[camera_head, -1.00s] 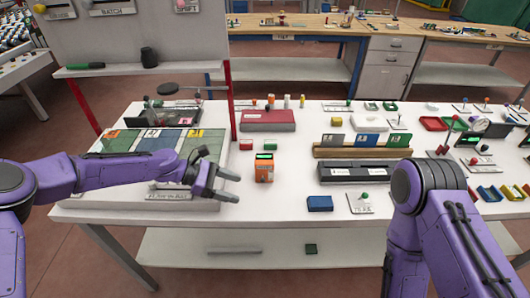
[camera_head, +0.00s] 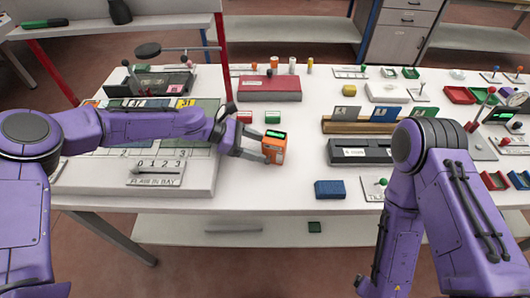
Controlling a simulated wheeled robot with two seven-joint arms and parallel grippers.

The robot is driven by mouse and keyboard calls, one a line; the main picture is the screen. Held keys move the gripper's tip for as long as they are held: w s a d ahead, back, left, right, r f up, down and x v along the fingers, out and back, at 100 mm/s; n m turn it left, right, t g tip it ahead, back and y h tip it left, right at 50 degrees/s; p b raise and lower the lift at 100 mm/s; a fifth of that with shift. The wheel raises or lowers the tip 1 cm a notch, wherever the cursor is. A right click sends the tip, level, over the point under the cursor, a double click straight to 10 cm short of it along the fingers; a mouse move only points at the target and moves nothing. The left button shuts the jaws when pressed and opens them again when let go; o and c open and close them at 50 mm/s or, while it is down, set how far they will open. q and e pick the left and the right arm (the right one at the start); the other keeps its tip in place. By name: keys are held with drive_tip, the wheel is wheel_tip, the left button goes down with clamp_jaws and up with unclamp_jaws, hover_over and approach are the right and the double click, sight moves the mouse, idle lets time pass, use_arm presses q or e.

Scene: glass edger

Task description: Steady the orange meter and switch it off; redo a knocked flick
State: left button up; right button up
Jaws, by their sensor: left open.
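My left gripper (camera_head: 262,145) comes in from the left and is open. Its fingertips reach the meter's left side, one toward the back and one toward the front. I cannot tell whether they touch it. The meter's switch is too small to make out. My right arm bends down at the right, and its gripper is out of view.
A blue block (camera_head: 329,189) lies to the right of the meter, near the front edge. A black tray-like box (camera_head: 361,151) stands beyond it. Small green (camera_head: 273,117) and red (camera_head: 244,117) blocks sit behind the meter. A slider plate (camera_head: 156,173) lies at the left.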

use_arm(q)
drive_tip(key=shift+w+d+f, duration=0.15)
drive_tip(key=shift+d+f, duration=0.25)
drive_tip(key=shift+d, duration=0.3)
drive_tip(key=shift+s+d+r, duration=0.15)
drive_tip(key=shift+s, duration=0.2)
drive_tip(key=shift+w, duration=0.15)
drive_tip(key=shift+c, duration=0.3)
drive_tip(key=c, duration=0.5)
drive_tip(key=shift+c, duration=0.3)
